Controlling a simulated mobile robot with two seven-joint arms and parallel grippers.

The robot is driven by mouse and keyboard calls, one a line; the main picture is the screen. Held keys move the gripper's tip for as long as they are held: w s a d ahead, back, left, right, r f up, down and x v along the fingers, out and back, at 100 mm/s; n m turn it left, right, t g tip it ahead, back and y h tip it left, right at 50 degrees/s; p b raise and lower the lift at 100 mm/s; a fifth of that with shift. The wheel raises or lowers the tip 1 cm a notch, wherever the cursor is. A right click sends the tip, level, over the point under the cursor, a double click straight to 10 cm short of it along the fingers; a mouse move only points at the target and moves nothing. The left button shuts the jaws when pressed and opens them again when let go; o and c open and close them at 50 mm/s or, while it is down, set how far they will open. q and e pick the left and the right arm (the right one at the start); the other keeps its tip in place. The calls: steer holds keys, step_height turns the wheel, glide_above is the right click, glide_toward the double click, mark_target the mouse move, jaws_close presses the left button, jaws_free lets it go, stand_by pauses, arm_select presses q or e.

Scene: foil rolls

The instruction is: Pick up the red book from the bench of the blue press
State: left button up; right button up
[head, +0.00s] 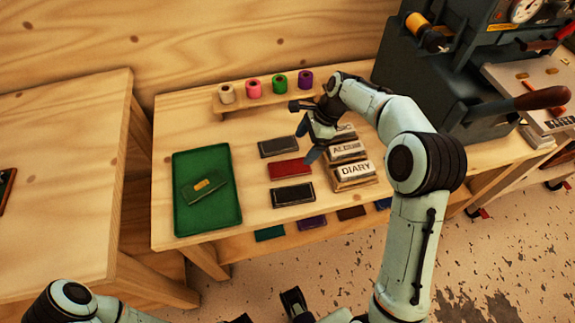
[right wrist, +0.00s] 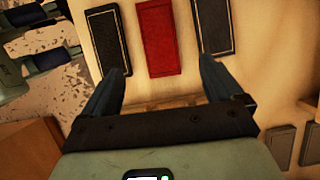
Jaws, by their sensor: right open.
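The red book (head: 290,169) lies flat on the wooden bench (head: 250,222), between two dark books. The blue-grey press (head: 400,75) stands at the bench's right end. My right gripper (head: 307,140) is open and empty, above and beside the red book. In the right wrist view the red book (right wrist: 157,38) lies ahead, between the directions of the two open fingers, with a gap to the fingertips. Of my left arm, a part shows at the bottom left of the head view; its gripper's jaws cannot be made out clearly.
Dark books (head: 279,146) and (head: 292,194) flank the red one closely. Stamped blocks (head: 353,169) stand just right. Coloured foil rolls (head: 253,88) stand on a rack behind. More books lie on a lower shelf.

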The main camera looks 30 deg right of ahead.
mark_target(292, 167)
steer(key=x, duration=0.5)
steer(key=b+x, duration=0.1)
steer(key=x, duration=0.3)
steer(key=shift+d+f, duration=0.1)
steer(key=shift+f, duration=0.35)
steer(key=c, duration=1.2)
